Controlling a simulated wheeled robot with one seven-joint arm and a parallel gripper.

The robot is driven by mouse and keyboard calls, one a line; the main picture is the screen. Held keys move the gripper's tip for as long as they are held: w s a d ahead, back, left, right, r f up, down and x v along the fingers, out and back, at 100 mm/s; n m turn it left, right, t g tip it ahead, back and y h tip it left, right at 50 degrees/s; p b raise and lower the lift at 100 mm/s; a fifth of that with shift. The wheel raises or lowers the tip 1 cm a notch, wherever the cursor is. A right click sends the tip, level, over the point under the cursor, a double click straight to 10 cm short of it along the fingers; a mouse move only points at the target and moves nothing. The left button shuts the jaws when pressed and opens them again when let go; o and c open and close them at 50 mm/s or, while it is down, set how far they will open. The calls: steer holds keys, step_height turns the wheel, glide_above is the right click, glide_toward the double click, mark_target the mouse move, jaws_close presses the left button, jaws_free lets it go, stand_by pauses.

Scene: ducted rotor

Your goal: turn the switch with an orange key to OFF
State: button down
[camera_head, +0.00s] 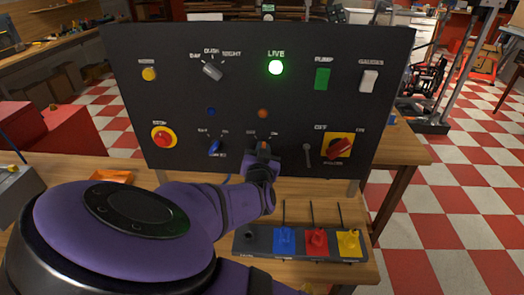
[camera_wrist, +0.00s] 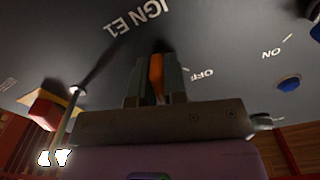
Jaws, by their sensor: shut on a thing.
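The orange key (camera_wrist: 156,78) is between the two fingers of my gripper (camera_wrist: 157,92) in the wrist view. My gripper (camera_head: 263,150) is shut on it at the black panel (camera_head: 180,95), and the fingers hide most of the key. In the head view only a bit of orange shows at the fingertips. The wrist view sees the panel upside down, with IGN E1 beyond the key and OFF to its right. I cannot tell which mark the key points at. A small orange light (camera_head: 263,113) sits above this switch. The green LIVE lamp (camera_head: 276,67) is lit.
A blue key switch (camera_head: 214,148) is left of my gripper. A lever (camera_head: 308,152) and a red rotary switch on yellow (camera_head: 338,148) are to its right. A red button (camera_head: 163,138) is at far left.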

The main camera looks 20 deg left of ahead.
steer(key=n, duration=1)
steer(key=shift+n, duration=0.4)
steer(key=shift+d, duration=0.1)
steer(key=c, duration=1.2)
jaws_free()
steer(key=shift+o, duration=0.2)
steer(key=v, duration=1.1)
steer(key=shift+w+f, duration=0.1)
steer(key=shift+w, duration=0.05)
